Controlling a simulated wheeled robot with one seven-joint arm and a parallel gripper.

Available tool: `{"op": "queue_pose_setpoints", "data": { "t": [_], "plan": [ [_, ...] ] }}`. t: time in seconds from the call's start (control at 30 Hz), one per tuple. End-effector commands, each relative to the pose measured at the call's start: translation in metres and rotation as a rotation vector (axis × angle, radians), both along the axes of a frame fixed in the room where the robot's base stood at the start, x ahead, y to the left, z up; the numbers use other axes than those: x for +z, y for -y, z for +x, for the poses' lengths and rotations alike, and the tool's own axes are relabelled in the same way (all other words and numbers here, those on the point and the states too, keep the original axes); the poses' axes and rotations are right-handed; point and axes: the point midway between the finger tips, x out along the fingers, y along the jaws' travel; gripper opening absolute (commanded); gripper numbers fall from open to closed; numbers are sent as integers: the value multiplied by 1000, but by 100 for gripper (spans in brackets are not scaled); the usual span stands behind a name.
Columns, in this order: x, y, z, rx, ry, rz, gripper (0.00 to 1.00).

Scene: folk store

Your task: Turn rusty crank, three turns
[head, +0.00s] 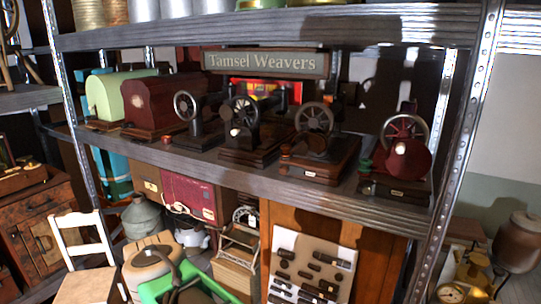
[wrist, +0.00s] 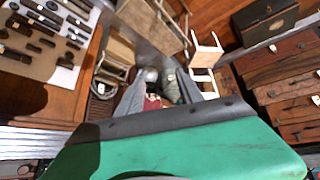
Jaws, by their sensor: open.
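Several old hand-wheel machines stand in a row on the middle shelf in the head view. They have spoked wheels: a left one (head: 187,105), a second one (head: 243,112), a third one (head: 314,118), and a right one (head: 404,130) in front of a dark red round body. I cannot tell which part is the rusty crank. My gripper (wrist: 170,80) is open in the wrist view, with its grey fingers apart. It points down past the chair and lower goods, and no machine wheel shows between the fingers. The green part low in the head view looks like mine.
The metal shelf (head: 345,207) holds the machines, with an upright post (head: 462,150) at right. A "Tamsel Weavers" sign (head: 266,62) hangs above. Two domed cases, green (head: 118,95) and maroon (head: 160,103), stand left. A white chair (head: 84,237) and lower goods crowd the floor.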

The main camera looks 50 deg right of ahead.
Motion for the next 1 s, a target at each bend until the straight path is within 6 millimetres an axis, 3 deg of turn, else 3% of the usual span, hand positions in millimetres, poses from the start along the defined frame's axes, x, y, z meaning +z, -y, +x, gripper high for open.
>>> {"op": "queue_pose_setpoints", "data": {
  "t": [0.03, 0.07, 0.17, 0.2, 0.3, 0.4, 0.5, 0.6, 1.0],
  "plan": [
    [14, 39, 16, -103, 82, -45, 44],
    [28, 65, 24, -169, 135, -78, 44],
    [76, 148, 32, -376, 301, -204, 44],
    [97, 181, 29, -460, 364, -263, 44],
    [149, 255, 3, -653, 499, -421, 44],
    [192, 305, -32, -805, 596, -570, 44],
    [221, 331, -61, -901, 651, -677, 44],
    [235, 341, -75, -944, 675, -729, 44],
    [242, 378, -72, -949, 675, -735, 44]
  ]
}}
